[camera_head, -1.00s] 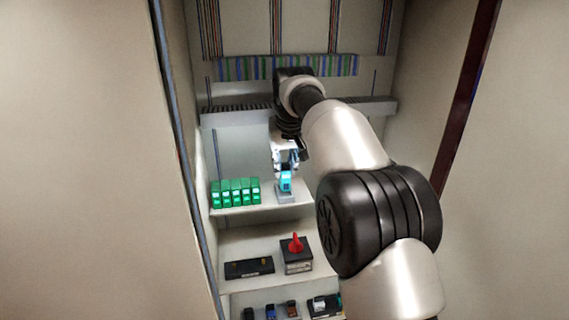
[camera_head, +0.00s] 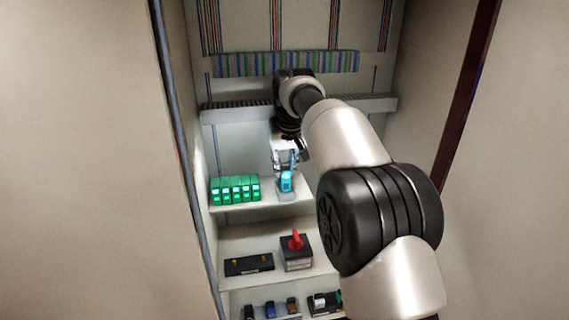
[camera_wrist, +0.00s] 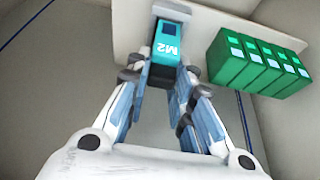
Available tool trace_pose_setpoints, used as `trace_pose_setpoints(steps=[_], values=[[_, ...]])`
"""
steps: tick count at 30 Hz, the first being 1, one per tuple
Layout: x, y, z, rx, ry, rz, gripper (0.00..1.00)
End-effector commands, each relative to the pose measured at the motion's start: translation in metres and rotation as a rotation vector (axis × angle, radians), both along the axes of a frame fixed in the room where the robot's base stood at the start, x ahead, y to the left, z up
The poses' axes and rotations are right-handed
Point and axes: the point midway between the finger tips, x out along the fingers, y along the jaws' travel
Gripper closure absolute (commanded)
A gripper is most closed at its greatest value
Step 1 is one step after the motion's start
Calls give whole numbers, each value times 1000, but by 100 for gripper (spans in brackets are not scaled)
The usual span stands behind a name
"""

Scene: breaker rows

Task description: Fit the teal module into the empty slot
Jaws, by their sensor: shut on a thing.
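The teal module (camera_head: 286,181) stands on a small grey holder (camera_head: 286,196) on the upper shelf, right of the green modules. In the wrist view the teal module (camera_wrist: 166,50) shows its "M2" label and a dark window. My gripper (camera_head: 285,160) reaches down to it from above; in the wrist view its fingers (camera_wrist: 163,78) are closed on both sides of the module. The module appears seated at the holder, but its underside is hidden. I cannot make out the empty slot.
A row of several green modules (camera_head: 235,190) stands on the same shelf, with clear room between it and the teal module. The shelf below holds a black block (camera_head: 249,265) and a red rotary switch (camera_head: 296,241). Smaller parts (camera_head: 270,309) sit lowest. Cabinet walls close in both sides.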

Motion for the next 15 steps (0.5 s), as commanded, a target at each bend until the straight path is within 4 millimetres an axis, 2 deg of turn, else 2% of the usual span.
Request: trace_pose_setpoints(steps=[15], values=[[0,0,-14,0,1,0,100]])
